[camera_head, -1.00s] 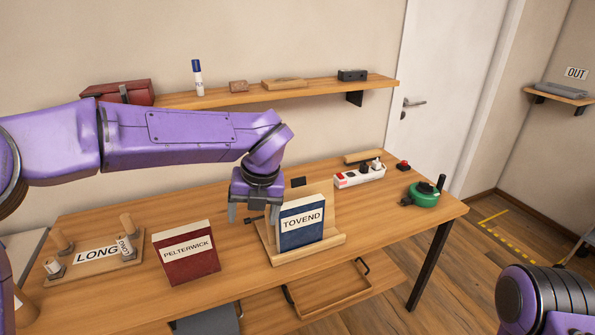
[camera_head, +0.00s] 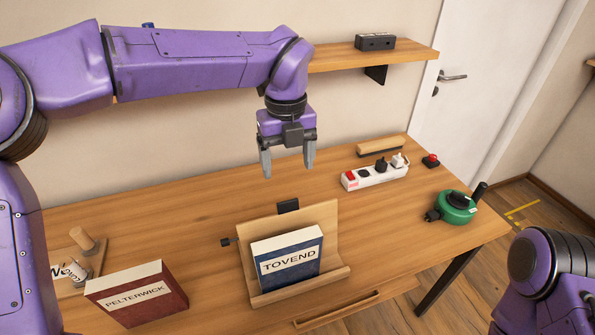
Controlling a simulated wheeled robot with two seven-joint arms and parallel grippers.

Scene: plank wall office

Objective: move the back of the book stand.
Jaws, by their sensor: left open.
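The wooden book stand (camera_head: 328,225) is on the table, with its back leaning and a ledge in front. A blue book labelled TOVEND (camera_head: 288,262) rests on it. A small black piece (camera_head: 288,206) shows at the back's top edge, and a dark knob (camera_head: 227,242) sticks out at its left side. My left gripper (camera_head: 288,170) hangs above the table behind the stand, fingers pointing down, open and empty, apart from the stand. My right gripper is not in view; only part of my right arm shows at lower right.
A red book labelled PELTERWICK (camera_head: 137,292) stands left of the stand. A wall shelf (camera_head: 340,58) hangs behind.

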